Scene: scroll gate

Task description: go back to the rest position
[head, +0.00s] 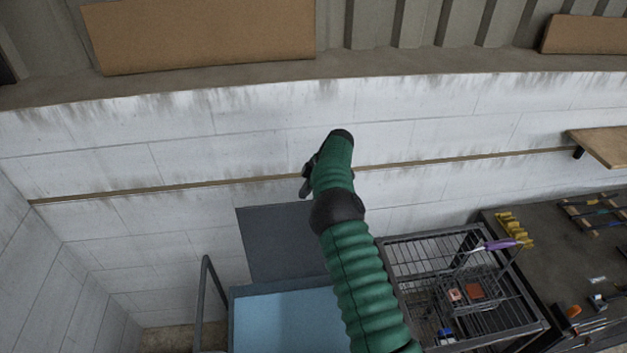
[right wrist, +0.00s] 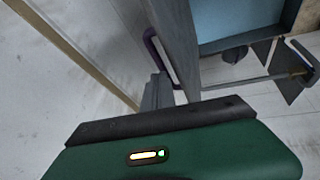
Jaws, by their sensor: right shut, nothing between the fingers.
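My right arm, in a green sleeve, reaches up the middle of the head view. Its dark gripper (head: 307,183) is up in front of the white wall and partly hidden by the wrist. In the right wrist view the gripper (right wrist: 157,92) is shut with nothing in it. A purple handle (right wrist: 152,42) shows just beyond the fingers, beside a grey panel (right wrist: 177,45); I cannot tell whether they touch. In the head view the grey panel (head: 275,243) stands behind a blue surface (head: 285,322). My left gripper is not in view.
A wire cart (head: 408,262) with a basket stands right of my arm. A dark workbench (head: 560,262) with tools is at the far right, below a wooden shelf (head: 602,144). A grey rail (head: 206,300) stands at the lower left. The wall's left part is clear.

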